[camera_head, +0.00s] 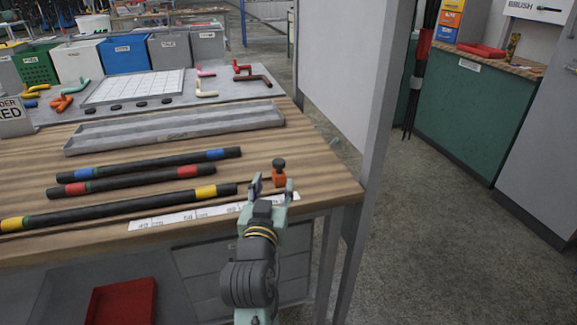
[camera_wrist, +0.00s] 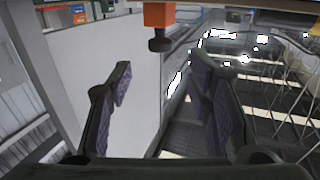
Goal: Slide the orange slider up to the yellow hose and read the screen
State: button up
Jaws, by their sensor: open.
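The orange slider (camera_head: 279,178) is a small block with a black knob on top, near the table's front right corner. My gripper (camera_head: 272,186) is open, with its fingertips close to the slider. In the wrist view the orange slider (camera_wrist: 159,15) is at the top centre, its black knob pointing down the picture. The open fingers (camera_wrist: 161,88) stand either side of the knob's line with nothing visible between them. The yellow hose (camera_head: 120,206) is black with yellow bands and lies nearest the front edge, left of the slider. I cannot make out a screen.
A blue-banded hose (camera_head: 150,160) and a red-banded hose (camera_head: 137,180) lie behind the yellow one. A white marked strip (camera_head: 215,212) runs along the front edge. A grey tray (camera_head: 175,130) lies behind the hoses. A tall pale panel (camera_head: 338,60) stands at the table's right.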

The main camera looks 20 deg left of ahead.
aim_at(278, 166)
jog(key=w, duration=0.3)
jog(key=w+a+p, duration=0.1)
jog(key=w, duration=0.1)
jog(key=w+p, duration=0.1)
jog(key=w, duration=0.2)
jog(key=shift+w+a, duration=0.3)
jog(key=shift+a, duration=0.05)
jog(key=shift+c, duration=0.3)
grip_shut()
